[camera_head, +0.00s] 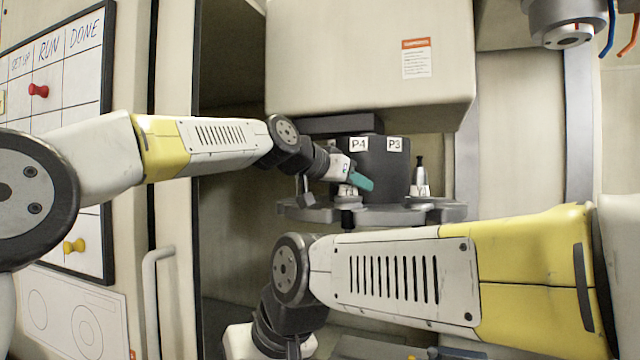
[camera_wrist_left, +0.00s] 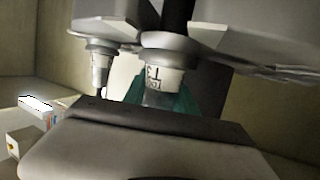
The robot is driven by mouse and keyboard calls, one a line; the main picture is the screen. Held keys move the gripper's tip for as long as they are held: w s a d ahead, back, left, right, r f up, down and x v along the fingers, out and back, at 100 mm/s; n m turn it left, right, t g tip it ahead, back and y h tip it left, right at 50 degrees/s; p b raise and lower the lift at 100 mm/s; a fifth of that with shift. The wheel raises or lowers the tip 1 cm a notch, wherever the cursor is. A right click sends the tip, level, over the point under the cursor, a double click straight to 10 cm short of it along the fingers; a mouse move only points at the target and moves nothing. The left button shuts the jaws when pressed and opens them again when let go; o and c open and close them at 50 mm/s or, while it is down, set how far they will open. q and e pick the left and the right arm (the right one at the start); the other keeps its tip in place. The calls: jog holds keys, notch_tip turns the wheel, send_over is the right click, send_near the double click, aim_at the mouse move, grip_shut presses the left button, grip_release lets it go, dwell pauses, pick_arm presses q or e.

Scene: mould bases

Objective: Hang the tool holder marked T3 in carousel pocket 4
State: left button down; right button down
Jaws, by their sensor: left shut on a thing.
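The tool holder (camera_head: 348,191) is a pale cone at the carousel rim, below the P4 label (camera_head: 359,145). In the left wrist view the tool holder (camera_wrist_left: 160,78) has a white label that seems to read T3, turned over. My left gripper (camera_head: 358,181) has teal fingers and is shut on this holder from the left; its fingers also show in the left wrist view (camera_wrist_left: 188,102). The carousel (camera_head: 300,212) is a grey disc around a dark hub. Whether the holder is fully seated in pocket 4 is hidden. My right gripper's jaws are below the frame.
Another holder (camera_head: 420,182) stands in the pocket below the P3 label (camera_head: 395,145). A grey tool (camera_head: 305,186) stands on the carousel left of P4. A pale housing (camera_head: 370,60) overhangs the carousel. My right arm crosses in front, below the disc. A spindle (camera_head: 568,22) hangs at upper right.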

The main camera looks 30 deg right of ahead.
dwell(0.4)
pick_arm(q)
jog(key=c, duration=0.9)
grip_release()
jog(key=shift+f, duration=0.3)
jog(key=v, duration=0.8)
jog(key=shift+r, duration=0.2)
